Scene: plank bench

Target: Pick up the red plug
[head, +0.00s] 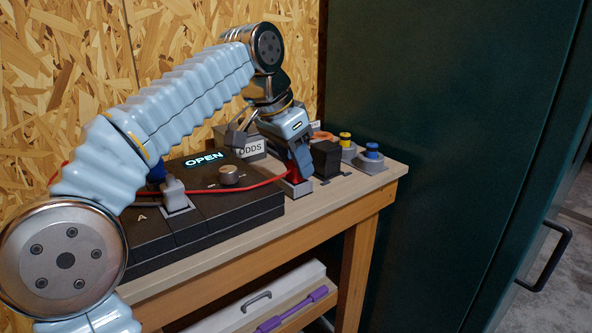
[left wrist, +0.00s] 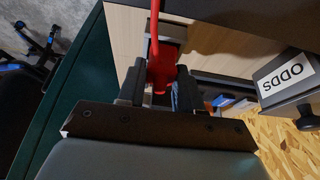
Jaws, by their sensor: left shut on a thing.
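The red plug (left wrist: 161,72) is between the two fingers of my left gripper (left wrist: 158,88) in the left wrist view, and the fingers are shut on it. In the head view my left gripper (head: 299,160) points down at the bench beside the black box, and only a bit of the red plug (head: 292,176) shows below it. A red cable (head: 255,188) runs from the plug leftward over the black box. A grey socket base (head: 297,189) is right under the plug; I cannot tell whether the plug sits in it or just above. My right gripper is not in view.
The black box (head: 235,211) with a lit OPEN sign and a knob fills the bench's left. The ODDS bin (head: 251,150) stands behind. A black block (head: 326,159) and yellow and blue spools (head: 372,151) stand to the right. A green cabinet (head: 440,120) is beside the bench.

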